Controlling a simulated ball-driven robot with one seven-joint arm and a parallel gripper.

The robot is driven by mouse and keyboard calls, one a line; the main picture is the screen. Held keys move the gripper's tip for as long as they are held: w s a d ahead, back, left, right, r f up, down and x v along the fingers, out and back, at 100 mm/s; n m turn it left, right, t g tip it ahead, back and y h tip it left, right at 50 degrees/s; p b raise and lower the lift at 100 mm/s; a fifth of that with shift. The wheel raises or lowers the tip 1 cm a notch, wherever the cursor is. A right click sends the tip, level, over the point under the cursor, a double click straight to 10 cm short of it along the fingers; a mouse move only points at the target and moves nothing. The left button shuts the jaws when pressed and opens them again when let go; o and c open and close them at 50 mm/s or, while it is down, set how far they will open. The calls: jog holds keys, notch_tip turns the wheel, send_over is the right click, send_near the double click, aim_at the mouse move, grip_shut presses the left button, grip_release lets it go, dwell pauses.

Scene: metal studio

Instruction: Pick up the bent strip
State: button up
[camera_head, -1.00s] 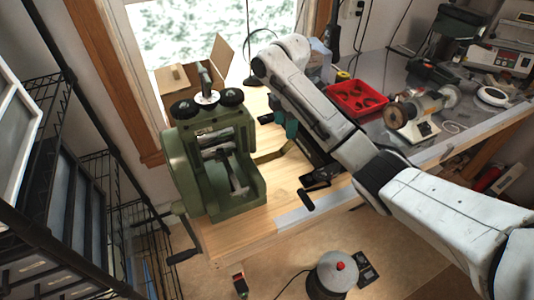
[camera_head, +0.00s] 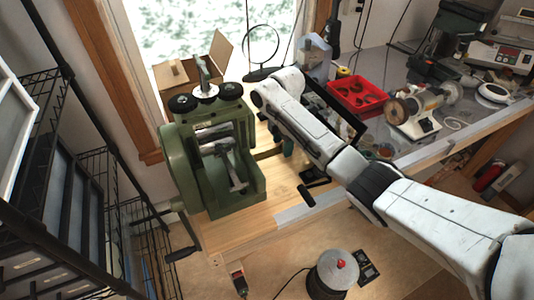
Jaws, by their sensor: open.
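A thin brownish strip (camera_head: 268,154), which looks like the bent strip, lies on the wooden bench top just right of the green rolling mill. Its right part is hidden behind my arm, so I cannot see its full shape. My gripper (camera_head: 279,132) hangs under the white wrist of my arm, above the bench and close to the strip's right side. Only a small dark part of it shows. The fingers are mostly hidden by the arm, but they are open. I cannot tell whether they touch the strip or stand around it.
The green rolling mill (camera_head: 177,165) stands close on the left. Dark tools (camera_head: 309,188) lie at the bench's front edge. A red tray (camera_head: 345,88) and a polishing motor (camera_head: 415,118) are to the right. A round magnifier (camera_head: 261,45) and cardboard box (camera_head: 173,76) stand behind.

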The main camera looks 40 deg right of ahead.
jog(key=c, duration=1.1)
jog(key=shift+r, duration=0.1)
